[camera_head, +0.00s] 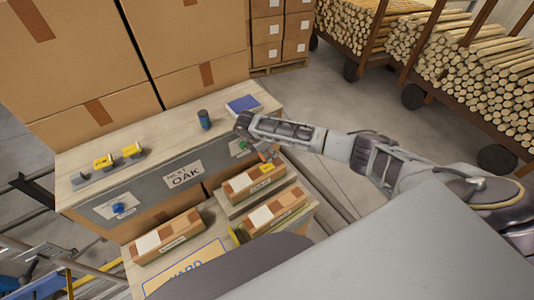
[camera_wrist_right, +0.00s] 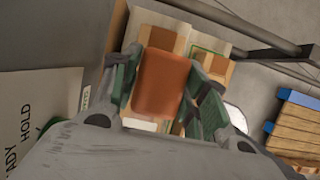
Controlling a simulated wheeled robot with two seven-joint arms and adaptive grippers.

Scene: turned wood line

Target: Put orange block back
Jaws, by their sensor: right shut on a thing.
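The orange block (camera_wrist_right: 162,82) is between the two green-padded fingers of my right gripper (camera_wrist_right: 158,90) in the right wrist view. In the head view my right gripper (camera_head: 258,150) is at the right end of the bench front, above the cartons on the lower shelf. A small part of the orange block (camera_head: 267,155) shows there, mostly hidden by the fingers. The block is held in the air, with cartons below and behind it in the wrist view. My left gripper is not in view.
The bench (camera_head: 165,122) carries a grey strip with yellow pieces (camera_head: 103,161), a dark blue can (camera_head: 205,120) and a blue book (camera_head: 242,104). Its front has a "NEXT OAK" sign (camera_head: 183,174) and a blue knob (camera_head: 118,208). Labelled cartons (camera_head: 168,238) stand on the lower shelf.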

